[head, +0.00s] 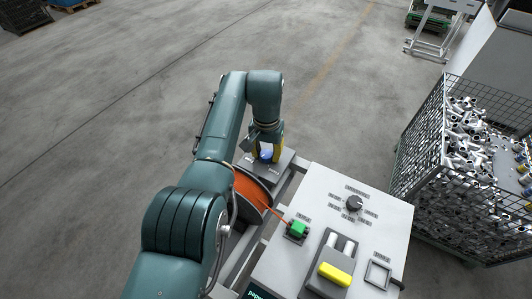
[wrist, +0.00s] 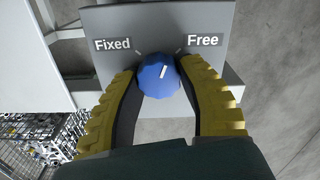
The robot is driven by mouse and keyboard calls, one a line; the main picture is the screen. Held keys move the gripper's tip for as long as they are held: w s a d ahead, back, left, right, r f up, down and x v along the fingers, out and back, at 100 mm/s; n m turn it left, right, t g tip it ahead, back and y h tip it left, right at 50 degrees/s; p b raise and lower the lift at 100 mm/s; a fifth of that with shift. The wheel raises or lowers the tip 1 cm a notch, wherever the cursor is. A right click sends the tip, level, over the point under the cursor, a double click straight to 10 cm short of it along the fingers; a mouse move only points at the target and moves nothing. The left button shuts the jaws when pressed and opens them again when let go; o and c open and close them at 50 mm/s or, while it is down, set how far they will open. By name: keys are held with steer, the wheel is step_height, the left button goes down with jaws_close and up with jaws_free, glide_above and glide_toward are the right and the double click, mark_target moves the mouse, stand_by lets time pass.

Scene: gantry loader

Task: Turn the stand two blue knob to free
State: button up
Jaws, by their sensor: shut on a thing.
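The blue knob (wrist: 157,80) sits on a grey plate (wrist: 208,24) with the labels "Fixed" on the left and "Free" on the right. The white mark on the knob points up and slightly right, between the two label ticks and leaning toward "Free". My gripper (wrist: 160,84) has its two yellow-padded fingers shut on the knob, one on each side. In the head view the knob (head: 266,153) shows small between the fingers of my gripper (head: 266,150), on a grey stand at the far end of the machine. My arm hides part of that stand.
An orange drum (head: 250,188) lies beside my arm. A wire cage of metal parts (head: 470,150) is at right. Floor at left is clear.

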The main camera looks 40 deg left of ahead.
mark_target(267, 153)
steer(key=m, duration=0.4)
steer(key=shift+f+m, duration=0.15)
steer(key=shift+m, duration=0.15)
stand_by(0.5)
steer(key=o, duration=1.2)
step_height(267, 153, up, 12)
steer(key=shift+d+r, duration=0.1)
steer(key=shift+w, duration=0.1)
